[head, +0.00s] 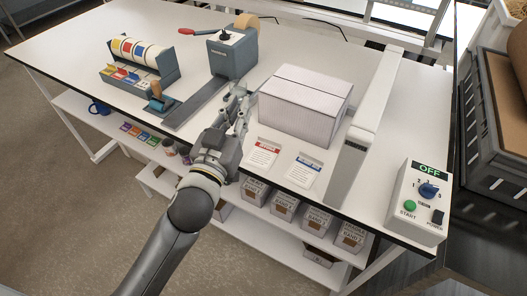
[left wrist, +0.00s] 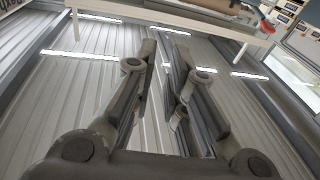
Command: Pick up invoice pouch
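Two small white pouches lie flat near the front edge of the white table. One has a red header (head: 263,153), and the other, to its right, has a blue header (head: 304,171). The print is too small to tell which is the invoice pouch. My left gripper (head: 240,95) is raised left of the white carton, apart from both pouches, with its fingers pointing away from them. In the left wrist view its fingertips (left wrist: 166,48) stand apart with nothing between them. Neither pouch shows in that view. My right gripper is not in view.
A closed white carton (head: 304,104) stands behind the pouches. A grey tape dispenser (head: 232,55) and a label-roll rack (head: 138,68) stand to the left. A control box (head: 418,201) is at the right corner. Small boxes (head: 284,205) sit on the shelf below.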

